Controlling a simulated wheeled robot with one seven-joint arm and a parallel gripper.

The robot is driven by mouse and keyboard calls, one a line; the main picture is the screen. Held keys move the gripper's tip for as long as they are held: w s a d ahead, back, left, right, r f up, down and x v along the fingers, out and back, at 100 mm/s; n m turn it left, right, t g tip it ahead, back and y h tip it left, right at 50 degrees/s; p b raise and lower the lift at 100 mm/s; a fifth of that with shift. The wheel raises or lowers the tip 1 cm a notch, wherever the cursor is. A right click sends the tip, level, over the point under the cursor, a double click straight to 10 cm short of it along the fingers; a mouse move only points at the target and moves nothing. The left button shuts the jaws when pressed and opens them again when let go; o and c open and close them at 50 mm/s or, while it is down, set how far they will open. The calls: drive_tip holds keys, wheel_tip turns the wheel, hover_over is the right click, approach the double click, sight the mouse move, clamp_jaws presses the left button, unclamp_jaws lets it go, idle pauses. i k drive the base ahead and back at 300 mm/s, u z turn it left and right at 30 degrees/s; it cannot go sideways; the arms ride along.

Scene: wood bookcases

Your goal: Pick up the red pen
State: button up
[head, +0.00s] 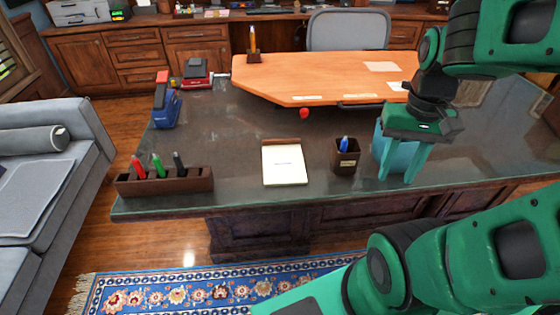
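A red pen (138,168) stands in the left part of a dark wooden holder (196,185) at the near left of the dark glass-topped desk. A green pen (158,165) and a dark pen (179,162) stand to its right in the same holder. The red pen's lower end is hidden in the holder. My gripper (396,180) is at the right of the desk, far to the right of the red pen. Its two fingers point down and are apart. A teal object (385,148) shows behind the fingers; I cannot tell whether it touches them.
A notepad (285,165) lies mid-desk, and a brown cup with a blue pen (346,158) stands left of my gripper. A blue stapler-like object (166,107) stands behind the pen holder. A grey sofa (85,150) is left of the desk.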

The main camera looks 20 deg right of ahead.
sight(139, 168)
drive_tip(key=k, duration=1.05)
drive_tip(key=u, duration=0.6)
drive_tip(key=i, duration=1.65)
drive_tip(key=u, duration=0.05)
